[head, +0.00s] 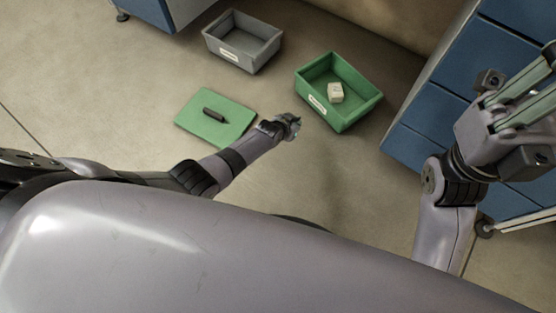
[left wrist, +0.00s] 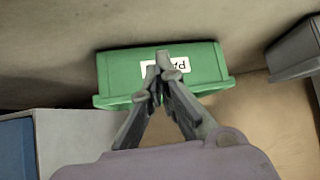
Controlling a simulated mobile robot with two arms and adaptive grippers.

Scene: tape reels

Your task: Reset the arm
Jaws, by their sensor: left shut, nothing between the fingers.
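My left gripper (head: 290,124) is shut and empty. It is in the middle of the head view, between a green mat (head: 190,122) and a green bin (head: 356,112). In the left wrist view its fingertips (left wrist: 164,68) meet in front of the green bin's label (left wrist: 178,66), hiding part of it; I cannot tell the gap to the bin (left wrist: 118,70). My right gripper (head: 520,105) is raised at the right edge of the head view, and its fingertips run towards or past the edge.
A small white box (head: 335,92) lies in the green bin. A dark cylindrical object (head: 214,115) lies on the mat. A grey bin (head: 241,56) stands behind; it also shows in the left wrist view (left wrist: 292,50). Blue drawers (head: 428,116) stand at right. Floor around the left gripper is clear.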

